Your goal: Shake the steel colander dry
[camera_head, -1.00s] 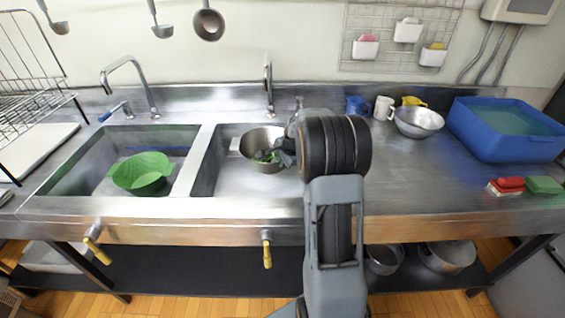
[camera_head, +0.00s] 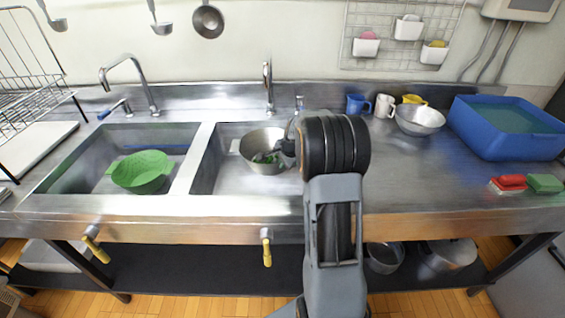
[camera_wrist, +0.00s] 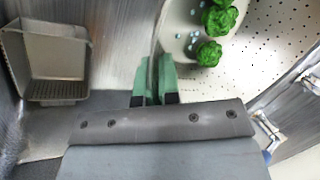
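The steel colander (camera_head: 264,168) is over the right sink basin (camera_head: 222,180) and holds green pieces (camera_head: 264,157). In the wrist view the colander's perforated wall (camera_wrist: 268,45) fills the upper right, with broccoli florets (camera_wrist: 219,20) and small pale blue drops inside. My gripper (camera_wrist: 154,80) has green fingertips on both sides of the colander's rim, shut on it. In the head view my arm hides most of the gripper, at the colander's right side. I cannot tell how high the colander is above the basin floor.
A green colander (camera_head: 142,171) sits in the left basin. The right basin's faucet (camera_head: 268,88) stands behind the steel colander. Mugs (camera_head: 384,106), a steel bowl (camera_head: 419,120), a blue tub (camera_head: 507,150) and sponges (camera_head: 508,182) are on the right counter.

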